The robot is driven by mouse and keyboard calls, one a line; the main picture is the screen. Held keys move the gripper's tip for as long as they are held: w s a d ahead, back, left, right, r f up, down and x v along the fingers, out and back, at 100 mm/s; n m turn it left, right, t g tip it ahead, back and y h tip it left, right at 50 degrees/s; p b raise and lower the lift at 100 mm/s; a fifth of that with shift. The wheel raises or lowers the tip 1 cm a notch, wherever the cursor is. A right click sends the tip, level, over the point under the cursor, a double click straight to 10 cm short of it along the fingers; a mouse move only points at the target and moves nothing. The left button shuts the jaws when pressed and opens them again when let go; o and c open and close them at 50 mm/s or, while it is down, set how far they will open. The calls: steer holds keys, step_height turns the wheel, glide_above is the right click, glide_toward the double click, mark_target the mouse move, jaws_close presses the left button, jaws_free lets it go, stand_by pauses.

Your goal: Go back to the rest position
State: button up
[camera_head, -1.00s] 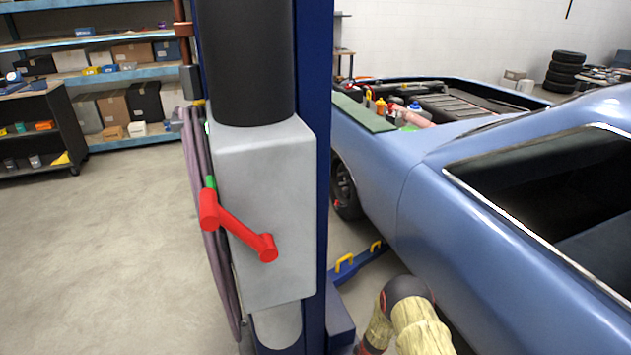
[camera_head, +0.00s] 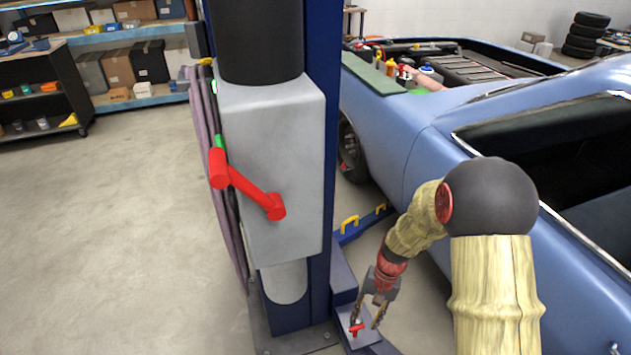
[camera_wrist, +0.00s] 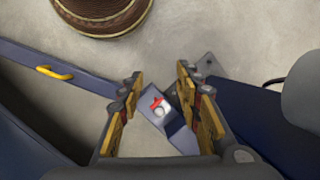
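My gripper (camera_head: 368,314) hangs low beside the foot of the blue lift post, its fingers pointing down. In the wrist view my gripper (camera_wrist: 160,88) has its two fingers spread apart with nothing between them. A small red part (camera_head: 356,329) sits on the blue lift base (camera_head: 343,283) just below the fingertips. The same red part shows beyond the gap between the fingers in the wrist view (camera_wrist: 157,103). I cannot tell whether a finger touches it.
The post's grey box (camera_head: 270,170) carries a red lever (camera_head: 247,187). A blue car (camera_head: 400,150) stands close on the right. A blue lift arm with a yellow handle (camera_head: 349,223) runs toward it. Shelves (camera_head: 135,101) stand at the back left. The left floor (camera_head: 120,230) is clear.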

steer(key=s+d+r+n+t, duration=0.1)
steer(key=s+r, duration=0.4)
steer(key=r, duration=0.7)
steer(key=s+d+r+n+t+h+p, duration=0.1)
steer(key=s+r+t, duration=0.3)
steer(key=r, duration=0.9)
steer(key=s+d+r+n+t+h+p, duration=0.1)
steer(key=s+d+r+n+t, duration=0.1)
steer(key=s+r, duration=0.6)
step_height(320, 180, up, 5)
steer(key=shift+s+d+f+t, duration=0.2)
steer(key=shift+t, duration=0.3)
